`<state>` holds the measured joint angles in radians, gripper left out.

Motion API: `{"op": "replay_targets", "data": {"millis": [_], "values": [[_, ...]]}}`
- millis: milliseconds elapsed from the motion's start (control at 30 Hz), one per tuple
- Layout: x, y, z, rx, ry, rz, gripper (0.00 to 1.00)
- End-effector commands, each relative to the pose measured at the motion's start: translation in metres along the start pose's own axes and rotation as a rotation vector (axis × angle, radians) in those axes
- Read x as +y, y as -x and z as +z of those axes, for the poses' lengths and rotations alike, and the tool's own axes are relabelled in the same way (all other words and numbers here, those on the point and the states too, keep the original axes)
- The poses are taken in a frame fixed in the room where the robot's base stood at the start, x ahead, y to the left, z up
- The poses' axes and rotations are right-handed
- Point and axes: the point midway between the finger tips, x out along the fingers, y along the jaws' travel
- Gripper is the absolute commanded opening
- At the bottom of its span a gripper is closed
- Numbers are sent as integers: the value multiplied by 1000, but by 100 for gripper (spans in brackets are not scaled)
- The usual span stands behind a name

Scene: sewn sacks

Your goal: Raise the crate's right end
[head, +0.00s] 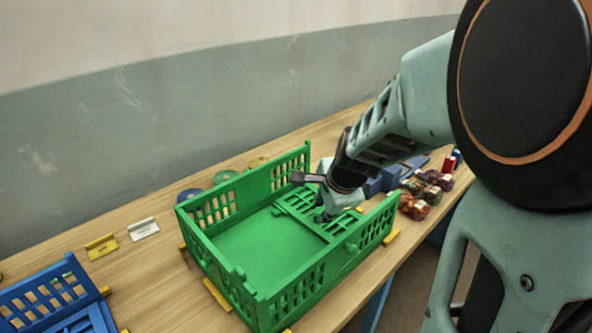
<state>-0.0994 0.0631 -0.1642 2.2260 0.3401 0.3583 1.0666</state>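The green crate (192,221) stands on the wooden table in the head view. Its back, front and left walls are upright. Its slotted right end panel (296,206) lies folded inward over the crate floor. My gripper (325,214) reaches down inside the crate at this panel, near its right part. The fingertips are small and partly hidden, so I cannot tell whether they are open or shut, or whether they touch the panel. My arm hides part of the crate's right side.
Yellow blocks (217,295) sit around the crate's base. A blue crate (45,290) stands at lower left. A yellow tag (101,246) and a white tag (143,229) lie between. Coloured rings (224,176) lie behind the crate. Several patterned sacks (414,207) lie at right.

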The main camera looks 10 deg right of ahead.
Motion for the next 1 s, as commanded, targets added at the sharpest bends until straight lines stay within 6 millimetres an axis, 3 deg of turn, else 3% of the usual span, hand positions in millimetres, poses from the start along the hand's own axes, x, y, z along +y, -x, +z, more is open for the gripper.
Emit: {"op": "replay_targets", "data": {"millis": [33,200,633,833,1000], "values": [[3,-11,0,0,0,1,21],[1,-23,0,0,0,0,21],[0,-27,0,0,0,0,21],[0,-26,0,0,0,0,0],[0,-26,0,0,0,0,0]]}}
